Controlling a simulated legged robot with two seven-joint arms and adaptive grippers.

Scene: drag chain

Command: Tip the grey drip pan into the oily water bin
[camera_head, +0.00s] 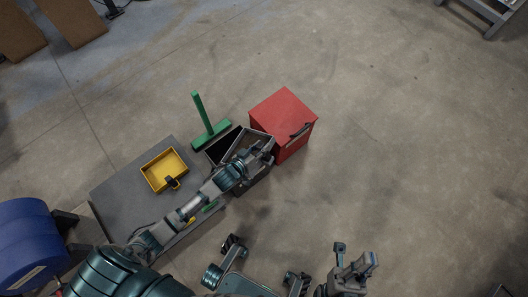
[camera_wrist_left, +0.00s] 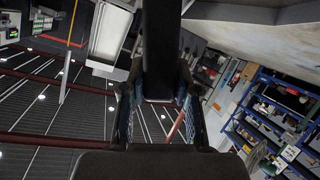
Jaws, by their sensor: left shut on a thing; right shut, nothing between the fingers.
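The grey drip pan (camera_head: 252,136) appears as a grey-rimmed, open shape beside the red box, partly hidden by my left gripper. My left gripper (camera_head: 264,151) is shut on it; a dark bar shows between the fingers in the left wrist view (camera_wrist_left: 160,95). A dark open container (camera_head: 222,147), which may be the oily water bin, lies just left of the pan. I cannot tell whether they touch, how far the pan is tilted, or what is inside. My right gripper (camera_head: 352,268) is shut and empty at the bottom, away from these things.
A red box (camera_head: 284,117) with a dark handle stands right beside the pan. A grey platform (camera_head: 120,192) carries a yellow tray (camera_head: 160,165). A green T-shaped tool (camera_head: 208,130) stands behind. A blue drum (camera_head: 30,240) is at far left. The floor at right is clear.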

